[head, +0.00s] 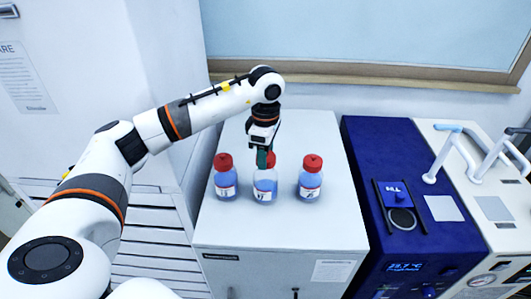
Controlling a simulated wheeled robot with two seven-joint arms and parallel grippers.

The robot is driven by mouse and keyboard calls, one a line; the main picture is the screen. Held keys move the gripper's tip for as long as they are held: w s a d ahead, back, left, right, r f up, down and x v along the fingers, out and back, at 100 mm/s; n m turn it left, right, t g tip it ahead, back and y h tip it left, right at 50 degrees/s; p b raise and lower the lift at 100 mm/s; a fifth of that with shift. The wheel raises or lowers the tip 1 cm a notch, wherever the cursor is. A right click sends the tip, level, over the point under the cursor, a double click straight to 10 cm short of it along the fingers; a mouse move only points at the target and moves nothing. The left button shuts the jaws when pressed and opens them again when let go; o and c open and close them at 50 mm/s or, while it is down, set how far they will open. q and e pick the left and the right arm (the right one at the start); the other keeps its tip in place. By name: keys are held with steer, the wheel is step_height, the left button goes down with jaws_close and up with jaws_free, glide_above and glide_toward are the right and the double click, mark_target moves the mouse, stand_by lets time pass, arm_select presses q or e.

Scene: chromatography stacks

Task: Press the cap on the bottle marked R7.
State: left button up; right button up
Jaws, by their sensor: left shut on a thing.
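Three bottles with blue contents, red caps and white labels stand upright in a row on the white cabinet top: a left bottle (226,181), a middle bottle (264,184) and a right bottle (310,184). The label marks are too small to read surely, so I cannot tell which is R7. My left gripper (264,162) points down over the middle bottle and is shut on its red cap (271,160), which its fingers partly hide. I cannot tell whether this cap is fully seated. The other two caps sit on their bottles. My right gripper is not in view.
The white cabinet top (285,233) is clear in front of the bottles. A dark blue instrument (384,160) with a lit display stands to the right, and a white machine (465,205) with raised handles stands beyond it. A window ledge (370,80) runs behind.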

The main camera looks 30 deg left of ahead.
arm_select(q)
steer(key=o, duration=1.5)
steer(key=shift+r+p, duration=2.25)
steer(key=shift+r, duration=1.3)
jaws_close()
steer(key=shift+f, duration=0.15)
